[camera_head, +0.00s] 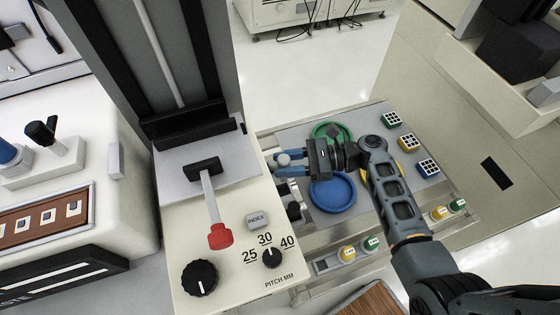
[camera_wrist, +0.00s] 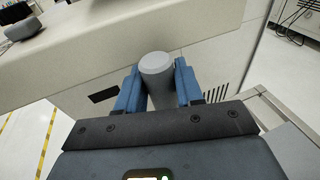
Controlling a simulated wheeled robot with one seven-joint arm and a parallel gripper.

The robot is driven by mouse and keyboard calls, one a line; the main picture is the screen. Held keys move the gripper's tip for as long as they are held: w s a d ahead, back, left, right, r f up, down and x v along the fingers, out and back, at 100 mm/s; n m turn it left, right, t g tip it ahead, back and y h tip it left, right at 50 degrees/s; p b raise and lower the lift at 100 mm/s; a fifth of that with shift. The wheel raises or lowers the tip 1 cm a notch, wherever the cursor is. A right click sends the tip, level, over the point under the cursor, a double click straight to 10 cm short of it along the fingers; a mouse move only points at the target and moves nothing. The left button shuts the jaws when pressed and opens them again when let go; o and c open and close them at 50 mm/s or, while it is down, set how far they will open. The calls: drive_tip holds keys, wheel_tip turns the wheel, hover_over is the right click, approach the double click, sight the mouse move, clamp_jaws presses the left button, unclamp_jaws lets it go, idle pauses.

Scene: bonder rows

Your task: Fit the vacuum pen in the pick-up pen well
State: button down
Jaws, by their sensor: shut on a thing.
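My gripper (camera_head: 292,163) is shut, its blue fingers on either side of a grey round-topped cylinder, which I take to be the vacuum pen (camera_wrist: 157,72). In the wrist view the pen stands between the fingertips (camera_wrist: 158,88), its top showing and its lower part hidden. In the head view only a small grey bit of it shows at the fingers. The gripper is over the left edge of the grey-topped cart, beside the cream machine. I cannot make out the pick-up pen well for certain in either view.
The cart holds a green dish (camera_head: 327,131), a blue dish (camera_head: 333,193) and several dotted blocks (camera_head: 391,119). The cream machine (camera_head: 190,245) with a red-tipped lever (camera_head: 219,236) stands close left. A white block with a black handle (camera_head: 45,160) sits farther left.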

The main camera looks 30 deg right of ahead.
idle(0.3)
drive_tip(key=shift+f+b, duration=1.5)
drive_tip(key=shift+f, duration=0.9)
drive_tip(key=shift+f, duration=0.1)
drive_tip(key=shift+f+b, duration=0.75)
drive_tip(key=shift+f, duration=0.75)
drive_tip(key=shift+f, duration=0.1)
drive_tip(key=shift+f, duration=0.3)
drive_tip(key=shift+f+b, duration=0.9)
drive_tip(key=shift+f, duration=0.1)
drive_tip(key=c, duration=0.6)
unclamp_jaws()
drive_tip(key=shift+c, duration=0.2)
